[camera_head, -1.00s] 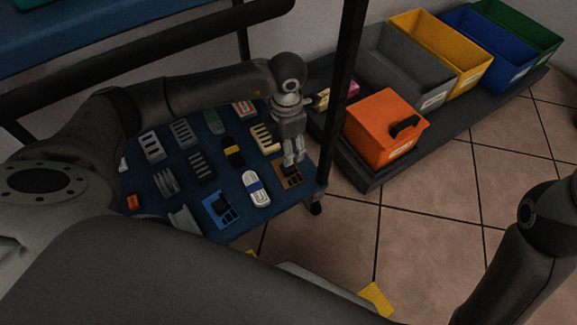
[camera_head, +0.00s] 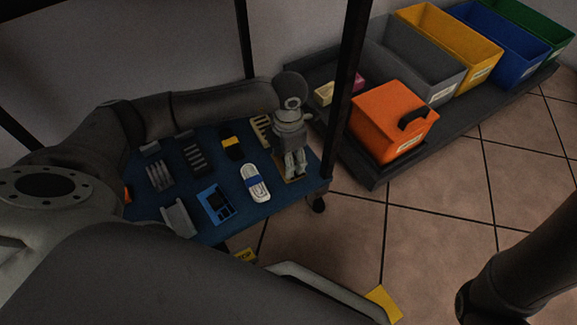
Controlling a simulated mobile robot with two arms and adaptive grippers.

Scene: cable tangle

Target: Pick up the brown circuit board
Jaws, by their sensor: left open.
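The brown circuit board (camera_head: 291,180) lies flat near the right end of the blue shelf. Most of it is hidden behind my left gripper, and only edges show. My left gripper (camera_head: 295,172) points down over the board with its fingers open. Its fingertips are at or just above the board; I cannot tell if they touch it. My right arm shows at the lower right, but its gripper is out of view.
A white cable bundle with a blue band (camera_head: 256,184) lies just left of the board, and a blue board (camera_head: 215,204) farther left.

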